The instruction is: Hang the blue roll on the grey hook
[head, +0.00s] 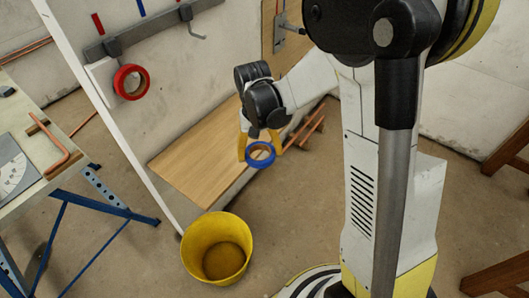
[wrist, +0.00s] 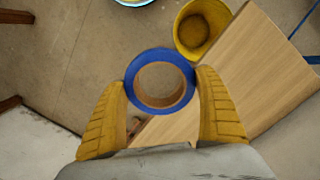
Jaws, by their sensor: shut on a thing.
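The blue roll (head: 262,164) is a ring with a brown core. My gripper (head: 260,147) is shut on it, with one yellow finger on each side. In the wrist view the roll (wrist: 161,54) sits between the fingertips, its open core facing the camera. It is held in the air in front of the wooden board, well below the rail and apart from it. A grey hook (head: 197,35) with a bent rod sticks out from the grey rail (head: 145,32) on the wall panel; it is bare. The hook does not show in the wrist view.
A red roll (head: 143,84) hangs at the rail's left part. A yellow bucket (head: 190,256) stands on the floor below my gripper. A wooden board (head: 185,163) lies along the panel's foot. A workbench (head: 60,191) with blue legs stands at left.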

